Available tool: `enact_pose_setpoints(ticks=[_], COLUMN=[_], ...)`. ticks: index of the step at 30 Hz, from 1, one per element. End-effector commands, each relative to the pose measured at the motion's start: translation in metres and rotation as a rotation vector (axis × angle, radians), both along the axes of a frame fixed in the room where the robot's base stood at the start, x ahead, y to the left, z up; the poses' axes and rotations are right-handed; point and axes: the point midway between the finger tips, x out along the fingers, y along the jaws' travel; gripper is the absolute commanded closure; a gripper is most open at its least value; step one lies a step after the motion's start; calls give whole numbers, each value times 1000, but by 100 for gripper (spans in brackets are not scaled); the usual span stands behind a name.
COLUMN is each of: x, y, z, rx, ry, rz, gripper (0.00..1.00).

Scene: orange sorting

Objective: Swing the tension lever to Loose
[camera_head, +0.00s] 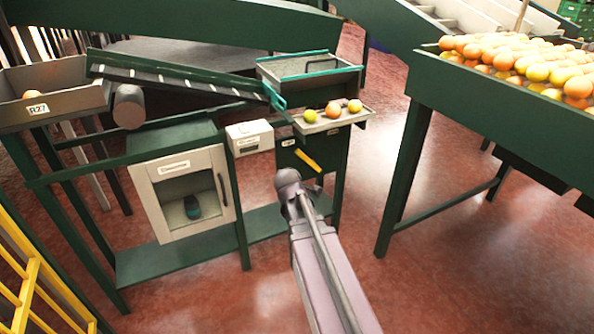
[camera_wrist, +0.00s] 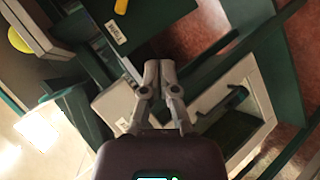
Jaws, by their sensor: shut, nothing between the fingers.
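The yellow tension lever (camera_head: 308,160) is on a dark green panel (camera_head: 330,158) below the small fruit tray. It slants from upper left to lower right. A small white label, too small to read surely, is at its upper left. In the wrist view only an end of the yellow lever (camera_wrist: 121,6) shows at the top edge, beyond the label (camera_wrist: 116,32). My gripper (camera_wrist: 158,66) is shut and empty, apart from the lever, with its fingertips lower in the picture. In the head view my arm's end is just below the lever and the fingers are hard to make out.
A white box (camera_head: 250,137) is left of the panel. A cabinet with a pale open frame (camera_head: 157,196) stands further left. Above the lever, a tray (camera_head: 345,118) holds several oranges. A large green bin of oranges (camera_head: 480,110) is at right. Red floor between is clear.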

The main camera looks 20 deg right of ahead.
Motion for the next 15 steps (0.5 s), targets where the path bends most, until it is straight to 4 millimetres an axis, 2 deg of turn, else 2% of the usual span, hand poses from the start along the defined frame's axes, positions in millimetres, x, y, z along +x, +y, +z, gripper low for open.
enact_pose_setpoints(ticks=[1, 15], x=[4, 33], y=[-4, -28], z=[-11, -40], rx=[-26, -290], ry=[-13, -116], rz=[13, 146], gripper=[100, 100])
